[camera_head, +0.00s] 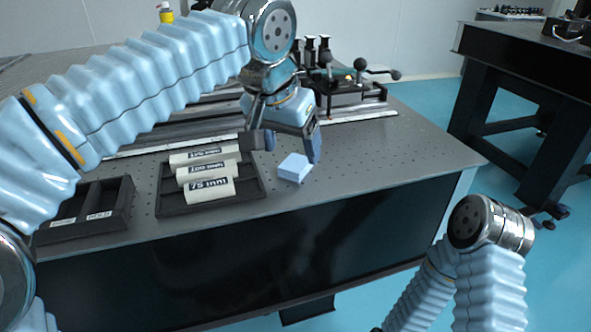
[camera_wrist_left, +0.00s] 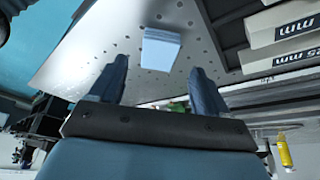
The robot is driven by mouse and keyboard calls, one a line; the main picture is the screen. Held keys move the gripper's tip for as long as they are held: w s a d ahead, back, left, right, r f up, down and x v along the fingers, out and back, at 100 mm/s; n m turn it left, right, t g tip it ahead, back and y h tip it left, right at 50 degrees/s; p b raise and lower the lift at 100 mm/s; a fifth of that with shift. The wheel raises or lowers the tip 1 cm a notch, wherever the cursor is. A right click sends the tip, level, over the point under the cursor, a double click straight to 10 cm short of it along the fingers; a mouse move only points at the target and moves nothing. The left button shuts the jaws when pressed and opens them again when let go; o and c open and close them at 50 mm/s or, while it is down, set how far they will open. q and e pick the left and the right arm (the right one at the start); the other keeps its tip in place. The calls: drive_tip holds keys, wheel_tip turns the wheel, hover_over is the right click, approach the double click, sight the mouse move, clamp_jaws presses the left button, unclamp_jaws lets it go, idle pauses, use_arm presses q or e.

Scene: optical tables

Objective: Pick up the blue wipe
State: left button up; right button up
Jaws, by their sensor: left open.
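The blue wipe (camera_head: 294,168) is a small light-blue folded block lying on the perforated table top, near its front edge and right of the tray of white rolls. In the left wrist view the wipe (camera_wrist_left: 160,50) shows beyond the fingertips, roughly between them. My left gripper (camera_head: 292,150) is open and empty, just above and behind the wipe, apart from it. Its two fingers (camera_wrist_left: 157,82) stand wide apart in the left wrist view. My right arm shows at the lower right of the head view, but its gripper does not show.
A black tray (camera_head: 258,192) with several labelled white rolls (camera_head: 208,190) sits left of the wipe. Another dark tray (camera_head: 122,215) is farther left. Optical hardware on a rail (camera_head: 350,92) stands behind. The table (camera_head: 400,155) is clear to the wipe's right. A second table stands at the upper right.

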sight(296, 162)
use_arm(q)
drive_tip(key=x, duration=0.3)
drive_tip(key=shift+f, duration=0.3)
drive_tip(key=shift+s, duration=0.1)
drive_tip(key=shift+c, duration=0.4)
drive_tip(key=c, duration=1.1)
drive_tip(key=shift+d+r, duration=0.1)
drive_tip(key=shift+r, duration=0.1)
